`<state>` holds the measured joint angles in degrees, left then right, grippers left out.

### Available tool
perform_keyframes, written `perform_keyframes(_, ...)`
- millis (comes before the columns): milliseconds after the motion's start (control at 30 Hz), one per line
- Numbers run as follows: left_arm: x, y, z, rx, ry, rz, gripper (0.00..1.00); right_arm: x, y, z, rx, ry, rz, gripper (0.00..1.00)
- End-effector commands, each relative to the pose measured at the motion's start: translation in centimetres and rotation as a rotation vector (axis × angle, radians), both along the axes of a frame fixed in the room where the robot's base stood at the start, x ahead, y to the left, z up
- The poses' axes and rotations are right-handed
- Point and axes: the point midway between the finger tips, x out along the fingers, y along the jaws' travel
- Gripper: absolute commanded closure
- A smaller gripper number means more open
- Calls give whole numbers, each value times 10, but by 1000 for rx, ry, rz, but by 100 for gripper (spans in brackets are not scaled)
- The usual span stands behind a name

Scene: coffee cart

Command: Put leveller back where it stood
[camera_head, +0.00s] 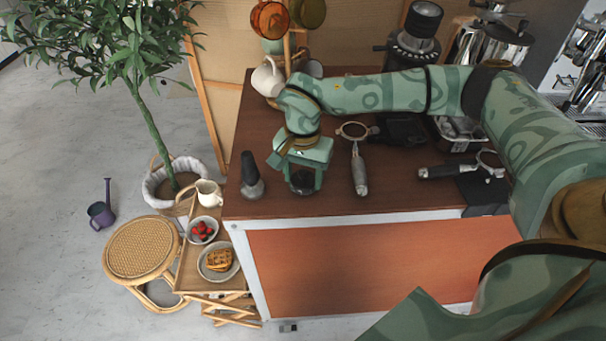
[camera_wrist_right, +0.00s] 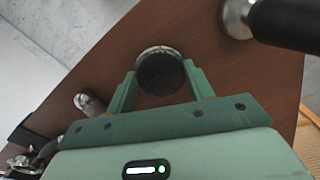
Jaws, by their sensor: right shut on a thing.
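The leveller is a round black puck with a silver rim. In the head view the leveller (camera_head: 302,183) shows between the fingers of my right gripper (camera_head: 303,186), near the counter's front edge. The right wrist view also shows the leveller (camera_wrist_right: 160,72) between both green fingertips of the right gripper (camera_wrist_right: 163,84), which is shut on it. The leveller is at or just above the brown counter (camera_head: 330,200); I cannot tell whether it touches. My left gripper is not in view.
A tamper (camera_head: 251,178) with a black handle stands left of the right gripper. A portafilter (camera_head: 359,172) lies close to its right, and another portafilter (camera_head: 455,172) lies further right. A white pitcher (camera_head: 267,79) and a grinder (camera_head: 417,35) stand behind. Bare counter separates leveller and tamper.

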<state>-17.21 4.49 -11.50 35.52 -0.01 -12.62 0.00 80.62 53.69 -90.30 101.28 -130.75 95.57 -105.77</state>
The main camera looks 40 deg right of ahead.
Motion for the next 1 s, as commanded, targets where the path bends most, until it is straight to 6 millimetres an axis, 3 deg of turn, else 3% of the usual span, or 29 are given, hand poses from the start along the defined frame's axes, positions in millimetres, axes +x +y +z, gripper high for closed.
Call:
perform_keyframes(100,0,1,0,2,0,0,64,0,0,-2,1,-1,1,75)
perform_keyframes(133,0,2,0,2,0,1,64,0,0,-3,0,0,1,45)
perform_keyframes(200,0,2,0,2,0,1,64,0,0,-3,0,0,1,26)
perform_keyframes(567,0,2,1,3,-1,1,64,0,0,4,0,-1,0,26)
perform_keyframes(1000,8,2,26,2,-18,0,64,0,1,98,0,-5,1,26)
